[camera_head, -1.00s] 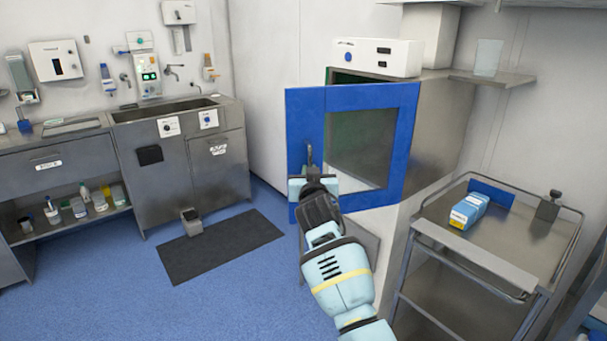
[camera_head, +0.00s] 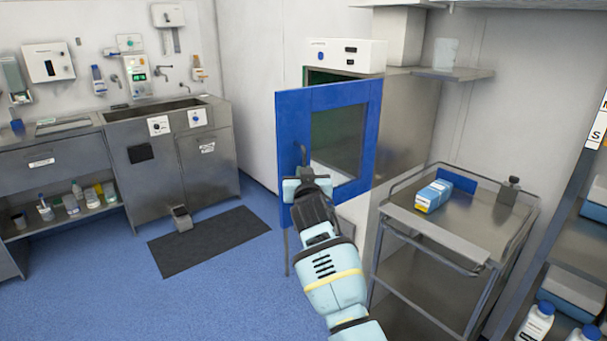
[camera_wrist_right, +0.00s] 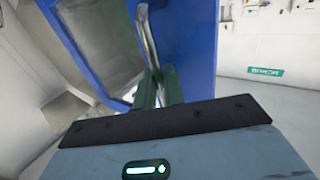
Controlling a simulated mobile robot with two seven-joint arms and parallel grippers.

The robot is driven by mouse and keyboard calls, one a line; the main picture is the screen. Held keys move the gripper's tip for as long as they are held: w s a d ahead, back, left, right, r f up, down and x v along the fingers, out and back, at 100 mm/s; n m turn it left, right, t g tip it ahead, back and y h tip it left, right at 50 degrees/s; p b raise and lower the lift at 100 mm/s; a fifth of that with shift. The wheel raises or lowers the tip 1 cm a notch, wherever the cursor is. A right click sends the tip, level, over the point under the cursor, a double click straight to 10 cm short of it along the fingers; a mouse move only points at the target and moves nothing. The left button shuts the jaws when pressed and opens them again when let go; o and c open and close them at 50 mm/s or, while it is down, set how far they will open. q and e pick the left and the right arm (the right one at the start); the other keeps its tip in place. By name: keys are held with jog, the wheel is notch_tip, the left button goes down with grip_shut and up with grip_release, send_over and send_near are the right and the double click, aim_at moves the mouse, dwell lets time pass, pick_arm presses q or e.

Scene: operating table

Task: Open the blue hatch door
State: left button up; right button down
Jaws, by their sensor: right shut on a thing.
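The blue hatch door (camera_head: 293,118) has a blue frame around a window. It stands swung out from the steel hatch cabinet (camera_head: 405,125), and a dark green interior shows behind it. My right gripper (camera_head: 304,172) is at the door's left side, shut on the metal door handle (camera_head: 303,152). In the right wrist view the green fingers (camera_wrist_right: 157,88) close around the handle (camera_wrist_right: 149,42), with the blue door (camera_wrist_right: 188,50) behind. My left gripper is not in view.
A steel trolley (camera_head: 405,214) stands close to the right of the door and carries a blue-and-white box (camera_head: 434,195). A sink unit (camera_head: 182,165) stands at the left wall. A dark mat (camera_head: 208,240) lies on open blue floor.

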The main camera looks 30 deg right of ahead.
jog(key=shift+d+r, duration=0.1)
jog(key=shift+d, duration=0.15)
jog(key=c, duration=1.9)
grip_release()
jog(key=shift+s, duration=0.1)
jog(key=shift+v, duration=3.9)
